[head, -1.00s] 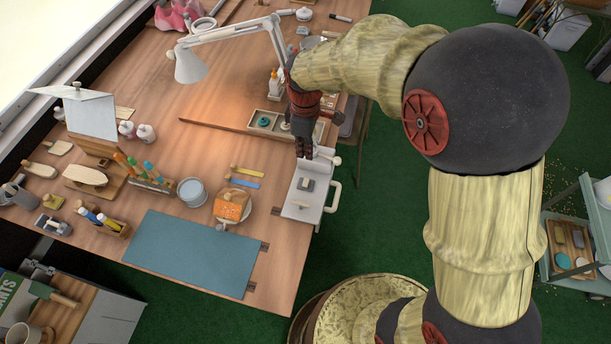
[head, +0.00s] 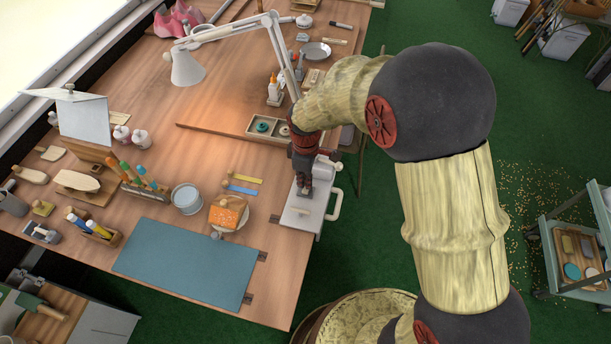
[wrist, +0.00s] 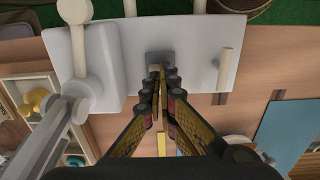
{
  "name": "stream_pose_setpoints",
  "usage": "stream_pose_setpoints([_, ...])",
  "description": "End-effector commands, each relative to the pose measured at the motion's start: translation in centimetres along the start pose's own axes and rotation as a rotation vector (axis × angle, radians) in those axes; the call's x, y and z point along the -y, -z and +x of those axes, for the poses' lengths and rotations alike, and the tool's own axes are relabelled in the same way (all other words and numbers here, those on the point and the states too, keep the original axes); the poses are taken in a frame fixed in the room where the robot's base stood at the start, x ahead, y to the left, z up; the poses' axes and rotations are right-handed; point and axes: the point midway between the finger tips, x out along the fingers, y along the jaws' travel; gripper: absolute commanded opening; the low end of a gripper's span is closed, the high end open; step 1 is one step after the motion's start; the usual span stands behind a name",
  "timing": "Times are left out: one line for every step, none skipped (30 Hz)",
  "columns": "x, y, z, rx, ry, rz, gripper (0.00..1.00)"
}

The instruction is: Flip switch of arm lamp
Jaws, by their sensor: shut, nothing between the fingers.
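The white arm lamp (head: 188,68) stands at the back of the workbench, with its shade to the left and its jointed arm reaching down toward my wrist. A pale plate (head: 300,220) lies at the bench's right edge. In the wrist view this plate (wrist: 190,30) carries a small dark grey switch block (wrist: 159,58). My gripper (head: 303,193) is shut and empty, pointing down over the plate. In the wrist view its fingertips (wrist: 160,76) are at the switch block and partly cover it. I cannot tell whether they touch it, or which way the switch is set.
A cream handle (head: 336,204) sticks out from the plate's right side, and a cream peg (wrist: 226,69) stands on the plate. A divided tray (head: 258,128) lies behind my gripper. A blue mat (head: 185,262) and a plate with an orange block (head: 228,214) are to the left.

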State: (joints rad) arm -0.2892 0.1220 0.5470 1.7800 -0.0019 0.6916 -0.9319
Motion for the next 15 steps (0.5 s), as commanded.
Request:
stream_pose_setpoints([-0.01, 0.01, 0.48, 0.000, 0.000, 0.000, 0.00])
stream_pose_setpoints([-0.02, 0.01, 0.61, 0.000, 0.000, 0.000, 0.00])
stream_pose_setpoints([-0.02, 0.01, 0.74, 0.000, 0.000, 0.000, 0.00])
stream_pose_setpoints([-0.02, 0.01, 0.80, 0.000, 0.000, 0.000, 0.00])
stream_pose_setpoints([-0.02, 0.01, 0.83, 0.000, 0.000, 0.000, 0.00])
stream_pose_setpoints([-0.02, 0.01, 0.85, 0.000, -0.001, 0.000, 0.00])
stream_pose_setpoints([-0.02, 0.02, 0.85, 0.000, -0.001, 0.000, 0.00])
stream_pose_setpoints([-0.02, 0.02, 0.84, 0.000, -0.001, 0.000, 0.00])
stream_pose_setpoints([-0.03, 0.02, 0.82, 0.000, -0.001, 0.000, 0.00])
stream_pose_setpoints([-0.02, 0.02, 0.82, 0.000, -0.001, 0.000, 0.00])
stream_pose_setpoints([-0.02, 0.02, 0.81, 0.000, -0.001, 0.000, 0.00])
stream_pose_setpoints([-0.02, 0.02, 0.81, 0.000, -0.001, 0.000, 0.00])
stream_pose_setpoints([-0.02, 0.01, 0.81, 0.000, -0.001, 0.000, 0.00])
stream_pose_setpoints([-0.02, 0.02, 0.80, 0.000, 0.000, 0.000, 0.00])
stream_pose_setpoints([-0.03, 0.01, 0.80, 0.000, 0.002, 0.000, 0.00])
